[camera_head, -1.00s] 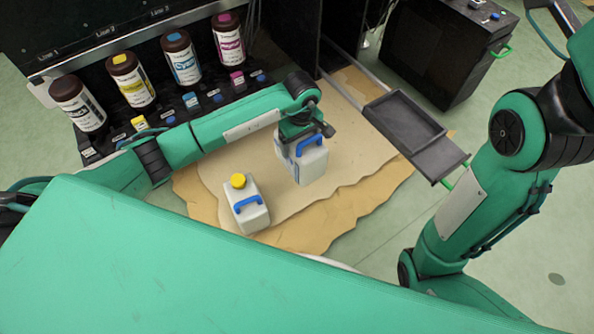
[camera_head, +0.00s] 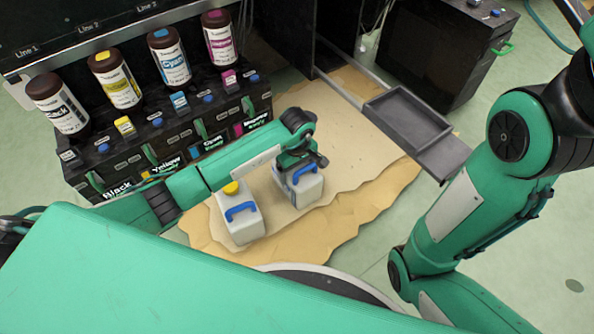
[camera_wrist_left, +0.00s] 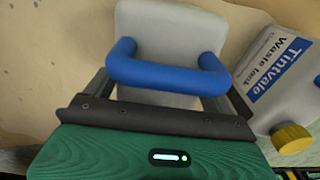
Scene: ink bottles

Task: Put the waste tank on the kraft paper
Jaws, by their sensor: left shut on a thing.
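The held tank (camera_head: 305,190) is a white canister with a blue handle, over the tan kraft paper (camera_head: 345,232). My left gripper (camera_head: 300,168) is above it, shut on its blue handle (camera_wrist_left: 165,72) in the left wrist view. I cannot tell whether its base touches the paper. A second white tank (camera_head: 243,226) with a yellow cap and blue handle stands on the paper just left of it. In the left wrist view this tank (camera_wrist_left: 285,75) shows a "Tintvale Waste tank" label. The held tank's label and cap are hidden. My right gripper is out of view.
A black cabinet with several ink bottles (camera_head: 116,78) on top stands behind left. An open dark tray (camera_head: 408,120) juts over the paper's right side. A dark box (camera_head: 440,50) stands at the back right. The paper's right part is clear.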

